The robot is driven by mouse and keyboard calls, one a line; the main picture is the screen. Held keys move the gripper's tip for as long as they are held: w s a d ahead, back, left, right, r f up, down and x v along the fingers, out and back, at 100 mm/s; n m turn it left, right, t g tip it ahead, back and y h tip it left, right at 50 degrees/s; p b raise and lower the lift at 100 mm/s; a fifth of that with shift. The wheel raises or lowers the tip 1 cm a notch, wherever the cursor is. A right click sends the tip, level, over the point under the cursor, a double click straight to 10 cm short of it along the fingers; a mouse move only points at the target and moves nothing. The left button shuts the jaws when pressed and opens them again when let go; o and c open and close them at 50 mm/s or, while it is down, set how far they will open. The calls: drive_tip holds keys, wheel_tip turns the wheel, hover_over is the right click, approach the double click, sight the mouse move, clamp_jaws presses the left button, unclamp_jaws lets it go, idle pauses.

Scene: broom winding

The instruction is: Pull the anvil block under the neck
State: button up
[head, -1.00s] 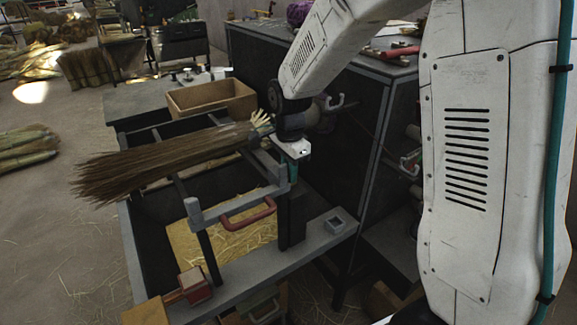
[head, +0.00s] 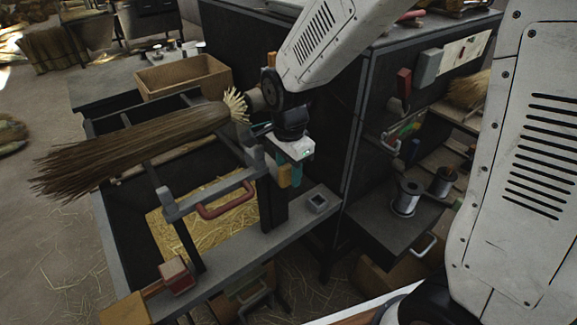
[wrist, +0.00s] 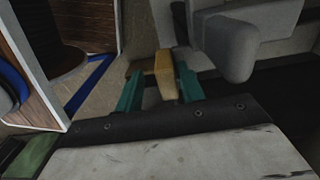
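The broom bundle (head: 130,150) lies tilted across the bench frame. Its pale cut end and neck (head: 238,104) point toward the dark cabinet. My gripper (head: 291,175) points down beside the front frame, just right of and below the neck. In the wrist view, the teal fingers of my gripper (wrist: 160,84) stand apart around a yellow block (wrist: 165,75), which I take to be the anvil block. It also shows as an orange-yellow piece (head: 297,175) in the head view. A gap shows at its left side. Whether the right finger touches it is unclear.
A grey bar with a red handle (head: 228,204) crosses the bench front. A red block (head: 176,275) sits near the front left corner. A wooden box (head: 184,76) stands behind. The dark cabinet (head: 335,110) and wire spools (head: 408,197) are at the right.

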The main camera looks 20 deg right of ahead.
drive_tip(key=shift+w+a, duration=0.1)
drive_tip(key=shift+w, duration=0.05)
drive_tip(key=shift+r, duration=0.2)
wheel_tip(320, 180, up, 7)
drive_tip(key=shift+r, duration=0.2)
idle(0.5)
drive_tip(key=s+d+r+n, duration=0.2)
drive_tip(key=s+d+n, duration=0.1)
drive_tip(key=s, duration=0.4)
drive_tip(key=s+d+r+n+t, duration=0.1)
drive_tip(key=s+d+r+n, duration=0.2)
drive_tip(key=s+n, duration=0.3)
drive_tip(key=s+d+r+n, duration=0.2)
drive_tip(key=s+d+n, duration=0.3)
drive_tip(key=s, duration=0.3)
drive_tip(key=shift+s+r, duration=0.2)
drive_tip(key=shift+r, duration=0.2)
